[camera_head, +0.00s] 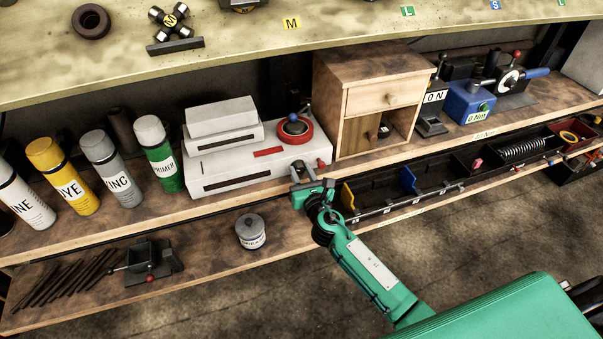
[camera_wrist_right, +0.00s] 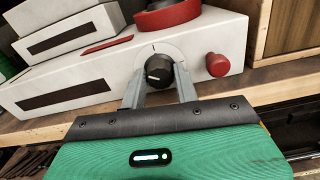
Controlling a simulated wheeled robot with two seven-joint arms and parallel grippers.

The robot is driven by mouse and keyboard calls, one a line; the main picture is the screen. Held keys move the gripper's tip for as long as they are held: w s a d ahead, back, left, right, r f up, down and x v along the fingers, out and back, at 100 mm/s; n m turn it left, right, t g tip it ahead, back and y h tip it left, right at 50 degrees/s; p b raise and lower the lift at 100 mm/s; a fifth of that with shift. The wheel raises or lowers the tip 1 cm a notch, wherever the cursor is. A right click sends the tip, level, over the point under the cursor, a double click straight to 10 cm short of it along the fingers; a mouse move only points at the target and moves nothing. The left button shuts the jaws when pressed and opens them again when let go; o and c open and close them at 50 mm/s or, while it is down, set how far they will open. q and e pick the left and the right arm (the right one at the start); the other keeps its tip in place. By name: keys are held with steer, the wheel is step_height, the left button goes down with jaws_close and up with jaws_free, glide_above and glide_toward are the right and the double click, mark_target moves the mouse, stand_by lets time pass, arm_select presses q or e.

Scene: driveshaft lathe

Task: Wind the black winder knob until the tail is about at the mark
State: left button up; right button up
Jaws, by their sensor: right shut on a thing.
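The black winder knob (camera_wrist_right: 158,70) is on the front of a white machine (camera_wrist_right: 215,48), with a light pointer line on its face. A short dark line shows on the casing just above it. My right gripper (camera_wrist_right: 159,84) is shut on the knob, one finger on each side. In the head view my right gripper (camera_head: 300,172) reaches the front of the white machine (camera_head: 235,167), and its fingers largely hide the knob. I cannot pick out the tail for certain in either view. My left gripper is not in view.
A red button (camera_wrist_right: 217,64) sits right of the knob, and a red ring (camera_head: 295,130) is on top of the machine. A wooden cabinet (camera_head: 360,75) stands close on the right. Spray cans (camera_head: 104,160) stand on the left. A grey pot (camera_head: 250,231) is on the lower shelf.

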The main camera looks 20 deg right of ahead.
steer(key=m+b, duration=0.2)
steer(key=m, duration=0.4)
steer(key=shift+f, duration=0.15)
steer(key=m+b, duration=0.1)
steer(key=m, duration=0.5)
steer(key=shift+m, duration=0.4)
steer(key=m, duration=0.4)
steer(key=shift+b, duration=0.35)
steer(key=shift+m, duration=2.2)
steer(key=o, duration=1)
steer(key=shift+c, duration=0.2)
